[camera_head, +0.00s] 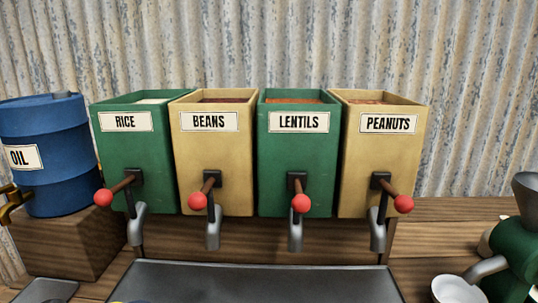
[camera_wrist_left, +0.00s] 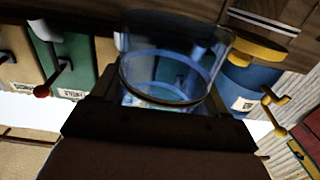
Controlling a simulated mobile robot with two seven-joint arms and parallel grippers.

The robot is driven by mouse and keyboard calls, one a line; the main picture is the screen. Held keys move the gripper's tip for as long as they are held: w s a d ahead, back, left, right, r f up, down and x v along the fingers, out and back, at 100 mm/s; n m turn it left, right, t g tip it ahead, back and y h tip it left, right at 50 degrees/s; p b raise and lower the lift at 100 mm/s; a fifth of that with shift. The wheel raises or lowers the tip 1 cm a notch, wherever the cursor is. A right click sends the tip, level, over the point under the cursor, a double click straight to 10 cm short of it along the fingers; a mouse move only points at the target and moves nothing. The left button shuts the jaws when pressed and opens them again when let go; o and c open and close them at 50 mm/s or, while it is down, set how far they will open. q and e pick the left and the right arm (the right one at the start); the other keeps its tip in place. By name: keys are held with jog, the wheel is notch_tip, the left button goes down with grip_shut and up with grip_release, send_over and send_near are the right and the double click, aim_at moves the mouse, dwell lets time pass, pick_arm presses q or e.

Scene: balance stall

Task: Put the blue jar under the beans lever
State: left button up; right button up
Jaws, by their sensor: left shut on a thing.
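The blue jar (camera_wrist_left: 170,75), clear with blue bands, is in my left gripper (camera_wrist_left: 165,103) in the left wrist view. The gripper is shut on it, and its dark jaws hide part of the jar's lower body. In the head view the beans dispenser (camera_head: 214,160) is tan, with a red-knobbed lever (camera_head: 198,201) and a grey spout (camera_head: 212,230). A little blue and yellow shows at the bottom edge below the dispensers; I cannot tell what it is. My right gripper is not in view.
The rice (camera_head: 125,165), lentils (camera_head: 297,160) and peanuts (camera_head: 382,160) dispensers stand beside it. A grey tray (camera_head: 255,280) lies below the spouts. A blue oil drum (camera_head: 50,160) stands left on a wooden block (camera_head: 65,245). A green grinder (camera_head: 515,255) and white bowl (camera_head: 457,290) are right.

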pick_arm(q)
jog(key=shift+s+a+f, duration=0.3)
jog(key=shift+s+f, duration=0.15)
jog(key=shift+f, duration=0.05)
dwell(0.5)
jog(key=w+d+r+m+h+b, duration=0.1)
jog(key=w+d+r+h, duration=0.1)
jog(key=d+r, duration=0.2)
jog(key=w+d+r+m+h, duration=0.2)
jog(key=w+d+r+h, duration=0.1)
jog(key=r, duration=0.5)
jog(key=shift+w+d+r+g+b, duration=0.3)
jog(key=shift+d+g+b, duration=0.1)
jog(key=shift+d, duration=0.2)
